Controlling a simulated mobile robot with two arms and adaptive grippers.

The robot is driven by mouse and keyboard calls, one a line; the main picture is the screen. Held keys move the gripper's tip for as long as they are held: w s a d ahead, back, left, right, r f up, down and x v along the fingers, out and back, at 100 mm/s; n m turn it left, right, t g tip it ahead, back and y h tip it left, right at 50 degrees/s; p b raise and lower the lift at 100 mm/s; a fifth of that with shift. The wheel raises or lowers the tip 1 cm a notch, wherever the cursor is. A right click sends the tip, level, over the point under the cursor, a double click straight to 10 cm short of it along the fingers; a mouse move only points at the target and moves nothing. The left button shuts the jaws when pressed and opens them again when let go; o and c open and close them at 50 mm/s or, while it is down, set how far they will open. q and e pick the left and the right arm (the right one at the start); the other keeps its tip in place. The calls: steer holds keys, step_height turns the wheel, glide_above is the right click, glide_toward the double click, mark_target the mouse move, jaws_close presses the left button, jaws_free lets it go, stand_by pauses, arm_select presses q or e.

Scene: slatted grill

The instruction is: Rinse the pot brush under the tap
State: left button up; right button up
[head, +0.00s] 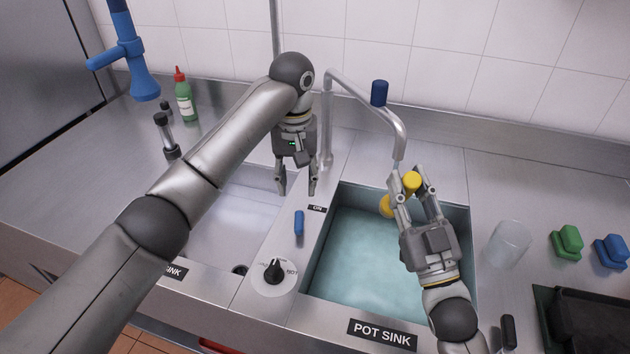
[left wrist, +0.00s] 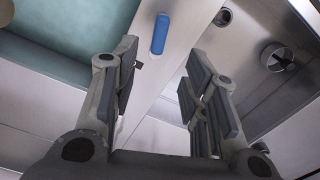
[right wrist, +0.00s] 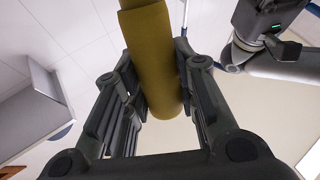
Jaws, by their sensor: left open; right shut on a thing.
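The yellow pot brush (head: 386,206) is held in my right gripper (head: 408,187), just under the tap's spout (head: 399,150) and above the water-filled pot sink (head: 318,262). In the right wrist view the yellow brush (right wrist: 153,60) sits between the fingers; its other end is out of view. Whether water runs from the spout is unclear. My left gripper (head: 297,192) is open and empty, above the divider between the sinks and behind the blue lever (head: 299,222). The lever also shows in the left wrist view (left wrist: 160,34), beyond the open fingers. A black temperature knob (head: 272,270) sits in front of it.
The left sink basin (head: 225,225) looks empty. A clear cup (head: 507,243), a green brush or scrubber (head: 567,241) and a blue one (head: 611,250) stand right of the pot sink. A green bottle (head: 185,98) and a blue sprayer (head: 142,80) are at the back left.

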mark_target(299, 221)
stand_by(0.8)
arm_select(q)
step_height(299, 221, down, 12)
stand_by(0.5)
steer(key=shift+c, duration=0.3)
